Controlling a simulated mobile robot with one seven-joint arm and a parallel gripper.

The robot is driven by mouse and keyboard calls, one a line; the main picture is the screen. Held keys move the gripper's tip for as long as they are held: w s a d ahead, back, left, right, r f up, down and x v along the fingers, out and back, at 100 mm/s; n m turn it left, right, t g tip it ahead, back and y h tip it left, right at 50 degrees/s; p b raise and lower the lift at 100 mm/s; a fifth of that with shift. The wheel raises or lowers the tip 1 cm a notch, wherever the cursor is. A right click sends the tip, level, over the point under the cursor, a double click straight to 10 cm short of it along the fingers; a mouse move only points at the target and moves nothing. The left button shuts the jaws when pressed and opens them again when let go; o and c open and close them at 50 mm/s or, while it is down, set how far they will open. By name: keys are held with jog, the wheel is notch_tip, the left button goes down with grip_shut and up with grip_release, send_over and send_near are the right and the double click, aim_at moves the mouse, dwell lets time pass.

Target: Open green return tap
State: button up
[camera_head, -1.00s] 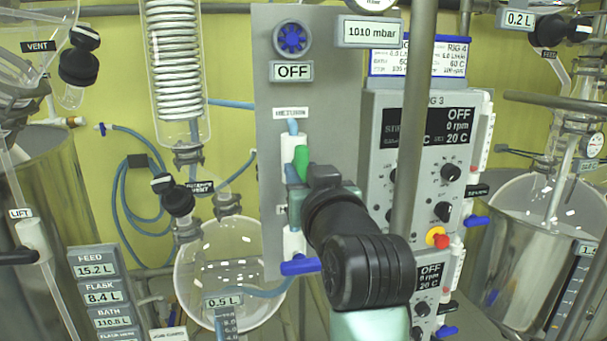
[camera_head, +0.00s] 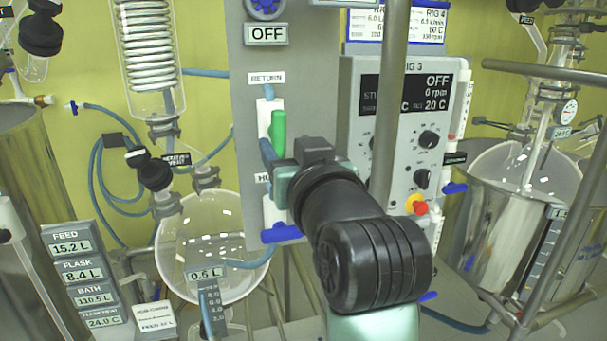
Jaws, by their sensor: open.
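The green return tap (camera_head: 278,132) is on the grey panel below the RETURN label (camera_head: 267,78). Its handle stands upright, roughly in line with the white pipe (camera_head: 265,110) behind it. My gripper (camera_head: 280,184) is just below and to the right of the handle, apart from its upper part. My black wrist hides part of the panel. The jaws are open, though the fingertips are mostly hidden by the hand, and I see nothing held. A blue tap (camera_head: 281,233) lies crosswise lower on the same panel.
A metal pole (camera_head: 388,120) stands close to the right of my wrist. Behind it is the RIG 3 control box (camera_head: 430,75) with knobs and a red button (camera_head: 420,208). A round glass flask (camera_head: 212,240) hangs at lower left. A steel vessel (camera_head: 500,250) stands at right.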

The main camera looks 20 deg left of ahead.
jog(key=b+v, duration=0.1)
jog(key=v, duration=0.7)
jog(key=shift+s, duration=0.15)
jog(key=shift+d, duration=0.15)
jog(key=s+d+r+m+t+h, duration=0.3)
jog(key=s+d+r+t+h, duration=0.1)
jog(key=d+r+t+h, duration=0.1)
jog(key=s+d+r+m+t+h, duration=0.3)
jog(key=s+d+r+t+h, duration=0.2)
jog(key=r, duration=0.5)
jog(key=shift+s+d+r+t, duration=0.25)
jog(key=shift+d+t, duration=0.2)
jog(key=shift+t, duration=0.75)
jog(key=shift+w, duration=0.2)
